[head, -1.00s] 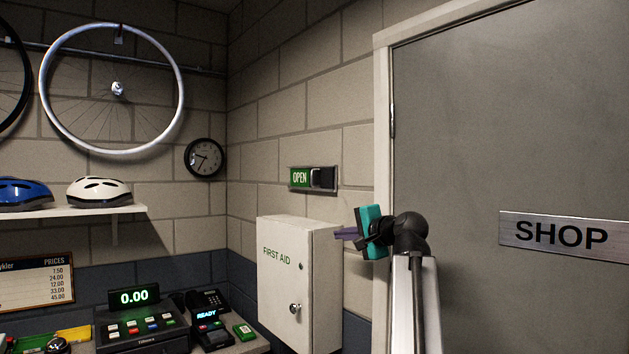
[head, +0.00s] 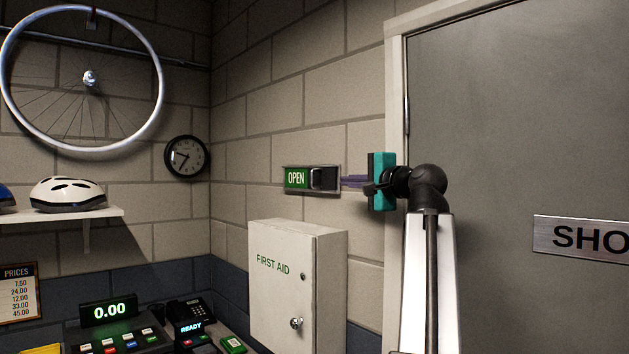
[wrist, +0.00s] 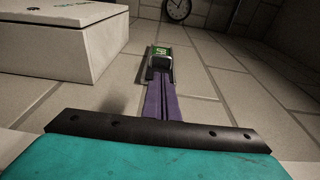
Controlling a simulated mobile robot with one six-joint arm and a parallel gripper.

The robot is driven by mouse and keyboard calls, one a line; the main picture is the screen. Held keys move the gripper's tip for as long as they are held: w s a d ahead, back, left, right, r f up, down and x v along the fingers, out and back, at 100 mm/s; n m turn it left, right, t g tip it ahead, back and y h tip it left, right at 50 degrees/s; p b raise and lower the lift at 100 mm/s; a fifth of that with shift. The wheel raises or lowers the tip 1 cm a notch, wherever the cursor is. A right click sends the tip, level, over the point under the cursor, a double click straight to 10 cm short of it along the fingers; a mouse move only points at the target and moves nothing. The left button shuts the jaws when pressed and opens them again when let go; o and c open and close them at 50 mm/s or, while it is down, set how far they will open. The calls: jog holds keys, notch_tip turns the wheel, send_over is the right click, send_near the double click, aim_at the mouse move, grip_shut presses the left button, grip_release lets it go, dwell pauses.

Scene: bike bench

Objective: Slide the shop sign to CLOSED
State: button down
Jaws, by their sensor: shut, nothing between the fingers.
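The shop sign (head: 297,179) is a small metal-framed slider on the block wall. Its green left part reads OPEN, and a dark sliding cover with a raised grip (head: 322,179) covers its right part. My gripper (head: 346,181) has purple fingers held together with nothing between them. The fingertips point left at the sign's right end; the head view does not show clearly whether they touch it. In the wrist view, the shut fingers (wrist: 161,88) reach up to the near end of the sign (wrist: 161,55), with a bit of green visible beyond the dark cover.
A white first aid box (head: 290,290) juts from the wall below the sign. A door frame and grey door (head: 490,130) stand to the right, behind my arm. A wall clock (head: 186,156) hangs to the left. Bare wall lies above the sign.

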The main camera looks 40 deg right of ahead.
jog(key=shift+w+a+r, duration=0.1)
jog(key=shift+w+r, duration=0.15)
jog(key=shift+w, duration=0.25)
jog(key=p, duration=0.5)
send_near(313, 177)
jog(key=x, duration=0.5)
jog(key=shift+s, duration=0.1)
jog(key=shift+p+x, duration=0.35)
jog(key=shift+x, duration=0.45)
jog(key=shift+f, duration=0.2)
